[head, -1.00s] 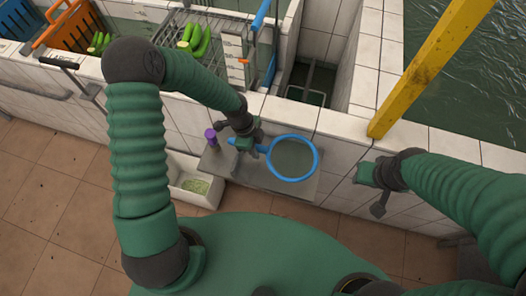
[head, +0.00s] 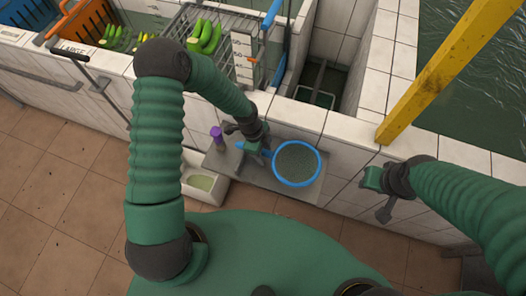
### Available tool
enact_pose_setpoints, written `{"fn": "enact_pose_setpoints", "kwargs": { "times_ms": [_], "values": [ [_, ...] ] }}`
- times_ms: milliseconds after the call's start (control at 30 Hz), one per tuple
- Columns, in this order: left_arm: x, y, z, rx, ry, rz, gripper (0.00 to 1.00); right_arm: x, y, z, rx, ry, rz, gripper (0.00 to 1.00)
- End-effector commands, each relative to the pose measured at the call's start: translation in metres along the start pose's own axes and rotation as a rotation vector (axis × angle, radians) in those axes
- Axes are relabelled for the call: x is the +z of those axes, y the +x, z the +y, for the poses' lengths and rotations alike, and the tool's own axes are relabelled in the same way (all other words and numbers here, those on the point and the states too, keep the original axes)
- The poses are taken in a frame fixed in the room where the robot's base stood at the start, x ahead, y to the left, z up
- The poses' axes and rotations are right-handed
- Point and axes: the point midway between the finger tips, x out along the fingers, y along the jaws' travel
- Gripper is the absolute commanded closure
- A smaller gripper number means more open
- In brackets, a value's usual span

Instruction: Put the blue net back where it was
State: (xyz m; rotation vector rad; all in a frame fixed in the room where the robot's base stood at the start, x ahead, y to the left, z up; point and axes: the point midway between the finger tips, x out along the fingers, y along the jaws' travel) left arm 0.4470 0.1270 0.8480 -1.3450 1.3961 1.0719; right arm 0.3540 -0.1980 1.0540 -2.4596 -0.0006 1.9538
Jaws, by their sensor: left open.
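The blue net (head: 297,163) has a round blue rim with dark mesh. It lies over the grey shelf (head: 257,183) against the white tiled wall, its short blue handle pointing left. My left gripper (head: 250,160) is open at the handle end of the net, above the shelf. Its fingers partly hide the handle, and I cannot tell whether they touch it. My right gripper (head: 374,194) is empty, out in front of the tiled wall to the right of the net. The angle does not show clearly how far its jaws are apart.
A purple-topped object (head: 216,133) stands at the shelf's left end. A white bin (head: 203,187) is below it. An orange crate (head: 82,20) is at the back left. A yellow post (head: 447,72) rises on the right.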

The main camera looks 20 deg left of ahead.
Motion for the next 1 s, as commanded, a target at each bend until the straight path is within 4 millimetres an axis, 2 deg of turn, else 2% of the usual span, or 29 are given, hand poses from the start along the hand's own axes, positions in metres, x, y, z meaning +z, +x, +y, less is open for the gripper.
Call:
{"fn": "enact_pose_setpoints", "kwargs": {
  "times_ms": [167, 267, 533, 600, 767, 867, 1000],
  "values": [
    [0.000, -0.010, -0.001, -0.003, -0.001, 0.000, 0.55, -0.001, -0.002, 0.000, 0.000, 0.000, 0.000, 0.64],
    [0.000, -0.029, -0.001, -0.005, -0.001, -0.001, 0.55, 0.000, 0.000, 0.000, 0.000, 0.000, 0.000, 0.64],
    [0.001, -0.099, -0.001, -0.005, -0.002, -0.002, 0.55, 0.000, 0.000, 0.000, 0.000, 0.000, 0.000, 0.64],
    [0.000, -0.111, -0.001, -0.003, -0.002, -0.001, 0.55, 0.000, 0.000, 0.000, 0.000, 0.000, 0.000, 0.64],
    [0.000, -0.126, 0.004, 0.001, -0.040, -0.017, 0.55, 0.000, 0.000, 0.000, 0.000, 0.000, 0.000, 0.64],
    [0.006, -0.139, 0.024, -0.021, -0.262, -0.094, 0.55, 0.000, 0.000, 0.000, 0.000, 0.000, 0.000, 0.64],
    [0.017, -0.178, 0.062, -0.176, -0.845, -0.163, 0.55, 0.000, 0.000, 0.000, 0.000, 0.000, 0.000, 0.64]
  ]
}}
